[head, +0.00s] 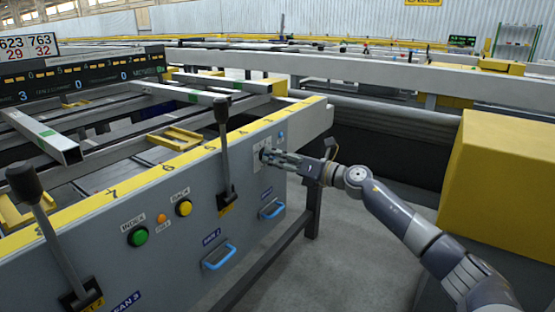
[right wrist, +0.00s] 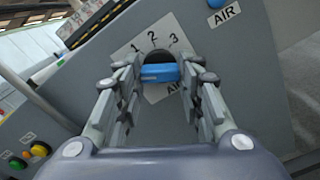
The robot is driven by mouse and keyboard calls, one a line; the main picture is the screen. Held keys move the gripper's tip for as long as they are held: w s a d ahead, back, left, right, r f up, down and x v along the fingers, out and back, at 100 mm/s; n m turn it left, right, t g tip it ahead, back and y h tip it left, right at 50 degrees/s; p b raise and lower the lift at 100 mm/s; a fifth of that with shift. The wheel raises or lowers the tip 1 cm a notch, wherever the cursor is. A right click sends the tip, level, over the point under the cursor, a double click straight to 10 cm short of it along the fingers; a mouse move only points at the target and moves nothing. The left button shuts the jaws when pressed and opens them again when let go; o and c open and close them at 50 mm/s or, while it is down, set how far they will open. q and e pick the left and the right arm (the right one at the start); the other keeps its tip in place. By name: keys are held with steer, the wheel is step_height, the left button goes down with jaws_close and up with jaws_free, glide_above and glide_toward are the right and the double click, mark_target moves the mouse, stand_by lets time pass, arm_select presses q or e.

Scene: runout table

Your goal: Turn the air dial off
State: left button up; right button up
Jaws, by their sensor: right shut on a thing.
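The air dial (right wrist: 160,73) shows in the right wrist view as a blue bar-shaped knob on a dark round base. Its white plate (right wrist: 172,37) carries the marks 1, 2 and 3 and a partly hidden word. My right gripper (right wrist: 160,76) has its two fingers on either side of the blue knob, shut on it. In the head view, my right gripper (head: 268,156) reaches the panel from the right and mostly hides the dial. My left gripper is not in view.
A blue knob (right wrist: 217,3) labelled AIR sits beside the plate. Levers (head: 222,150), a green button (head: 138,236), a yellow button (head: 183,208) and blue handles (head: 219,257) stand out from the grey panel. A yellow block (head: 500,190) stands at right.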

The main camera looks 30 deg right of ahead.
steer(key=o, duration=1.1)
steer(key=shift+f, duration=0.1)
steer(key=shift+c, duration=0.2)
steer(key=shift+s, duration=0.1)
steer(key=v, duration=1.1)
steer(key=shift+s+d, duration=0.15)
steer(key=shift+s, duration=0.2)
